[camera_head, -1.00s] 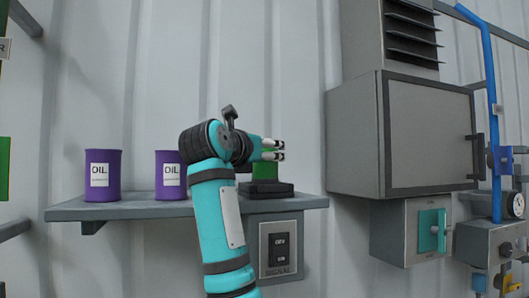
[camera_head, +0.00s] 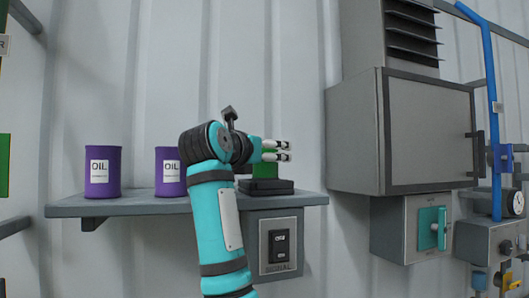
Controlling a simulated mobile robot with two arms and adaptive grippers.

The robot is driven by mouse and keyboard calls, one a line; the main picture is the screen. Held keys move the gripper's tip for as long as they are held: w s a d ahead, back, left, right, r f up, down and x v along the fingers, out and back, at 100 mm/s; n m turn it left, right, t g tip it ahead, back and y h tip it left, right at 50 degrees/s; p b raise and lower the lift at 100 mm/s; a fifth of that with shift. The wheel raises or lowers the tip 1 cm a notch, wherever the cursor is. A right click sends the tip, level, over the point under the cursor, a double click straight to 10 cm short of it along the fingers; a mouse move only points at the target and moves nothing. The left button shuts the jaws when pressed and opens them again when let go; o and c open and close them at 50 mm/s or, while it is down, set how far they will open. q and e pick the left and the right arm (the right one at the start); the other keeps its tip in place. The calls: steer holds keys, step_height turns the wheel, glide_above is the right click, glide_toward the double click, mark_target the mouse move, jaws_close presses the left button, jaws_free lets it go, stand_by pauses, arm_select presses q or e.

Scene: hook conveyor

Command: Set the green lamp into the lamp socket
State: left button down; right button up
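The green lamp (camera_head: 265,171) shows as a green block standing on a dark stepped base (camera_head: 266,186), which looks like the lamp socket, at the right end of the shelf. The lamp's upper part is hidden behind my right gripper, and I cannot tell whether it is fully seated. My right gripper (camera_head: 288,151) points right, just in front of or above the lamp. Its two pale, dark-tipped fingers are a little apart, with nothing visible between the tips. I cannot tell whether it touches the lamp. My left gripper is not in view.
The grey shelf (camera_head: 130,207) holds two purple oil drums, one at left (camera_head: 102,172) and one (camera_head: 168,172) partly behind my arm. A signal switch box (camera_head: 280,246) hangs below. A large grey cabinet (camera_head: 430,130) stands right of the shelf, with a teal-handled box (camera_head: 410,232) beneath.

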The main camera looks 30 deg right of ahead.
steer(key=v, duration=1.1)
steer(key=shift+a+r, duration=0.1)
steer(key=shift+a, duration=0.1)
steer(key=shift+s+a, duration=0.25)
